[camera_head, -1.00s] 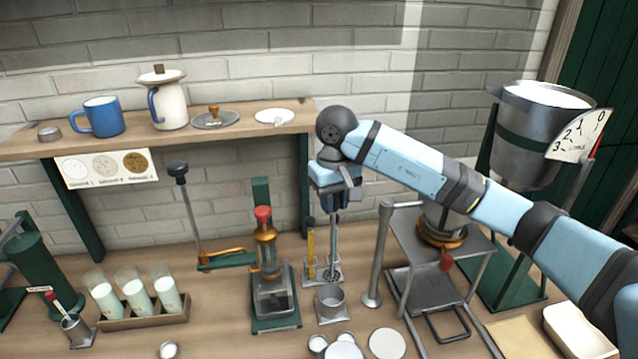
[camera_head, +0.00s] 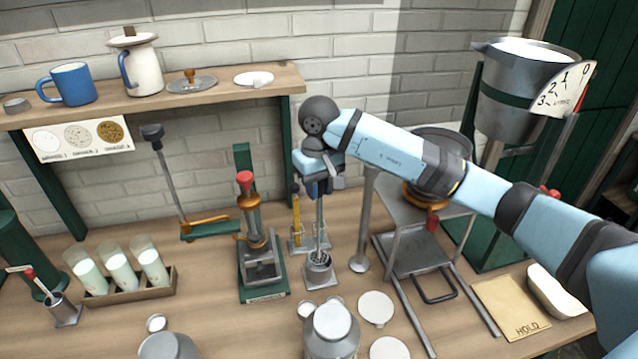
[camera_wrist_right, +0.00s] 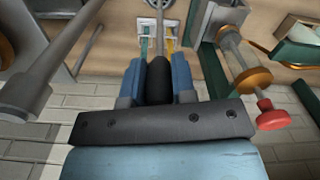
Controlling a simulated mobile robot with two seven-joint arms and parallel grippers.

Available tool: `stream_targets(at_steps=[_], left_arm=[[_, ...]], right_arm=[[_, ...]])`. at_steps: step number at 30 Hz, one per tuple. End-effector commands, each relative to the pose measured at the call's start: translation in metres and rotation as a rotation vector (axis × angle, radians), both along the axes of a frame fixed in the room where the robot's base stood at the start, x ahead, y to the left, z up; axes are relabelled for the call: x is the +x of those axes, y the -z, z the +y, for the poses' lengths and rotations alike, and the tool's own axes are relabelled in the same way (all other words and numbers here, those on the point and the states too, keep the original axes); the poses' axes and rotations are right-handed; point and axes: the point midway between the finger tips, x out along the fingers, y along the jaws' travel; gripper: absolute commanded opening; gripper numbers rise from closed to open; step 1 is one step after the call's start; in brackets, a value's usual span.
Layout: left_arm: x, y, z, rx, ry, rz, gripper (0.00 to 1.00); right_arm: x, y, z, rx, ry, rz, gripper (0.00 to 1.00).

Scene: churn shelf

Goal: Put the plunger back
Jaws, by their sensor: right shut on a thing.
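The plunger (camera_head: 319,222) is a thin metal rod with a perforated disc at its lower end. It hangs nearly upright from my right gripper (camera_head: 319,188), which is shut on its dark handle. The handle also shows between the blue fingers in the right wrist view (camera_wrist_right: 159,88). The disc is at the mouth of a small metal cup (camera_head: 320,277) on a square base. I cannot tell how deep it sits inside. My left gripper is not in view.
A stand with yellow and metal tools (camera_head: 296,240) is just behind the cup. A green press with a red knob (camera_head: 262,275) stands left, a metal post (camera_head: 362,225) right. A milk can (camera_head: 331,335) and lids (camera_head: 376,308) lie in front.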

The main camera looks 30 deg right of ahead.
Motion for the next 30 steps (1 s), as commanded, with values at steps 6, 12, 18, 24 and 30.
stream_targets(at_steps=[6,12,18,24,30], left_arm=[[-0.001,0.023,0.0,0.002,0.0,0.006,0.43],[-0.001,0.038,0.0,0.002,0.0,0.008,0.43],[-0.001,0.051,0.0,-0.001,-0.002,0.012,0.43],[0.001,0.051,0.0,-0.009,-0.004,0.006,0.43],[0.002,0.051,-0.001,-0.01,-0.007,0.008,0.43]], right_arm=[[0.0,0.022,0.0,-0.001,0.0,0.001,0.0],[0.0,0.037,0.0,-0.001,0.0,0.0,0.0],[0.0,0.053,0.0,-0.001,0.0,0.0,0.0],[0.0,0.062,0.0,-0.001,0.0,0.0,0.0],[0.0,0.063,0.0,-0.001,0.0,0.001,0.0]])
